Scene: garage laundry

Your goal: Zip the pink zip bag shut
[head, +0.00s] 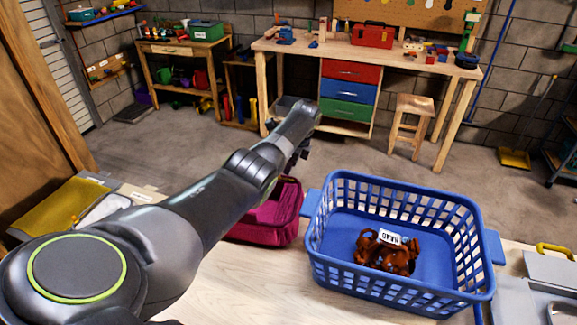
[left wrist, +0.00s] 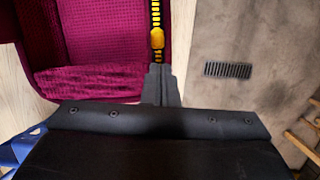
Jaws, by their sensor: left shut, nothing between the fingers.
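The pink zip bag (head: 272,222) stands on the pale table to the left of the blue basket, partly hidden behind my left arm. In the left wrist view the bag (left wrist: 95,88) looks open, with its dark pink inside showing. A black and yellow zip track runs along its edge, with a yellow zip pull (left wrist: 157,38) on it. My left gripper (head: 298,158) is over the bag's far side. Its shut, empty fingertips (left wrist: 160,70) are just short of the pull in the picture; whether they touch the track is unclear. My right gripper is out of view.
A blue basket (head: 442,285) with a brown labelled toy (head: 385,252) stands right of the bag. Folded cloths (head: 62,210) lie at the left. Beyond the table is bare floor, then a workbench (head: 290,45) and a stool (head: 412,105).

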